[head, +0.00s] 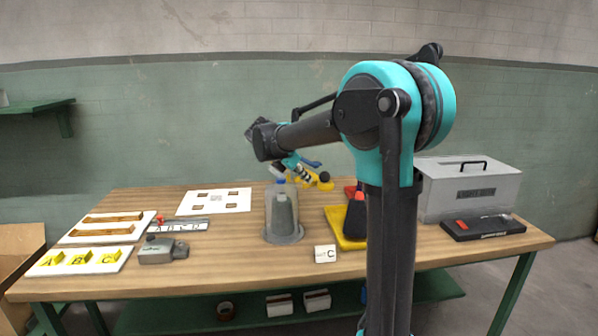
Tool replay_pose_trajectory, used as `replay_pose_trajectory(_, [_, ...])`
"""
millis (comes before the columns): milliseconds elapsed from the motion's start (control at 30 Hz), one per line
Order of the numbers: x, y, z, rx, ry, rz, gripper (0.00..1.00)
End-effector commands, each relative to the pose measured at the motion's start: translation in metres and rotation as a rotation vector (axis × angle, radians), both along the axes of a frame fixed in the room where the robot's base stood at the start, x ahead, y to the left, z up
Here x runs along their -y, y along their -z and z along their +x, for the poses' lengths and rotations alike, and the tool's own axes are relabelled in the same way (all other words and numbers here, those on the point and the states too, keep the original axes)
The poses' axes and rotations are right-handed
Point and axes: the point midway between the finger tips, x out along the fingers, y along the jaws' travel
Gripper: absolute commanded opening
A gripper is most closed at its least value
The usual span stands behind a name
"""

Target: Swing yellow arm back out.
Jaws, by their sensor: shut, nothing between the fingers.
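The yellow arm (318,183) shows as a small piece behind the clear container (270,206), at mid-table, with a dark round knob (325,178) at its right. My gripper (306,174) hangs from my teal and black arm just above and left of that knob. It looks shut and empty. Whether it touches the yellow arm I cannot tell. The clear container stands upright on a grey base, with a grey cone-like body inside and a blue piece at its top. The yellow arm's mount is hidden.
A yellow tray (337,221) is partly behind my arm column. A grey metal box (470,190) and a black case (484,229) stand at right. A "C" card (325,254) is near the front. Lettered boards (80,270) and a white sheet (240,204) lie left.

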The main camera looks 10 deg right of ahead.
Motion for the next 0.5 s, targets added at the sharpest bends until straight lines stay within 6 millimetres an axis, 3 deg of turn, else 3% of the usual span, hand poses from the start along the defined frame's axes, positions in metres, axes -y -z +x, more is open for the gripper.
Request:
replay_pose_trajectory(100, [0.014, 0.017, 0.008, 0.001, 0.004, 0.0, 0.0])
replay_pose_trajectory(300, [0.036, 0.016, 0.023, 0.001, 0.002, 0.0, 0.0])
replay_pose_trajectory(500, [0.045, 0.016, 0.028, 0.001, 0.001, 0.0, 0.0])
